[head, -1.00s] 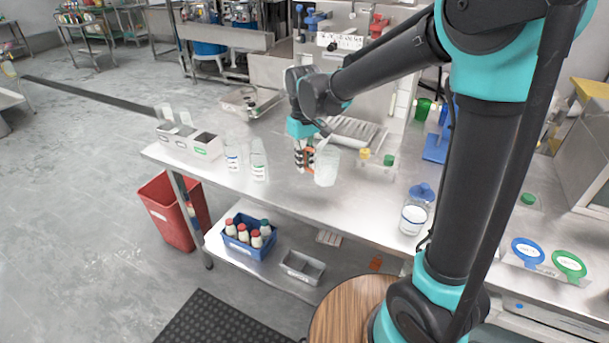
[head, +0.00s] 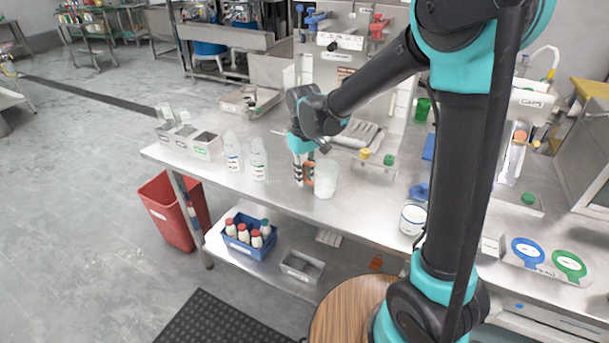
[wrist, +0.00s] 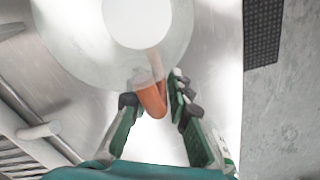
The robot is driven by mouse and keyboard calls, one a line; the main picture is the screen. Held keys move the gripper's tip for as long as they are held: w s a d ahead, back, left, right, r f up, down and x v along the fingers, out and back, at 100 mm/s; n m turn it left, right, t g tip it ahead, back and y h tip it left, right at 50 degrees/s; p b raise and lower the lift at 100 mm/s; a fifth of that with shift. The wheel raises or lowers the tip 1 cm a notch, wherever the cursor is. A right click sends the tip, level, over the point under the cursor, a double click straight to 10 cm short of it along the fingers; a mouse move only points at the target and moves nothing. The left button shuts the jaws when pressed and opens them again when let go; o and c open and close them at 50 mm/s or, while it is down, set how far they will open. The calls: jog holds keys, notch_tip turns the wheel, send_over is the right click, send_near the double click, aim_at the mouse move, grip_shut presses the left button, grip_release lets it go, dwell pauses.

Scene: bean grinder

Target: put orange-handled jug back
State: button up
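The clear jug (head: 325,181) with an orange handle (head: 309,172) stands upright on the steel table, near its front edge. My gripper (head: 303,172) is at its left, fingers pointing down around the handle. In the wrist view, the jug's round rim (wrist: 70,75) fills the top, and the orange handle (wrist: 152,97) lies between the two fingers of my gripper (wrist: 153,103). Gaps show beside the handle, so the fingers look open around it. The jug's contents are hard to make out.
Two clear bottles (head: 258,160) stand to the left, beside a divided bin (head: 207,146). A ribbed tray (head: 358,135) and yellow and green-capped pieces (head: 364,154) lie behind the jug. A blue-lidded jar (head: 413,218) stands to the right, near my arm.

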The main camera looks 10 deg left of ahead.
jog(key=shift+o, duration=0.8)
jog(key=shift+r, duration=0.1)
notch_tip(320, 180, up, 12)
jog(key=shift+r, duration=0.1)
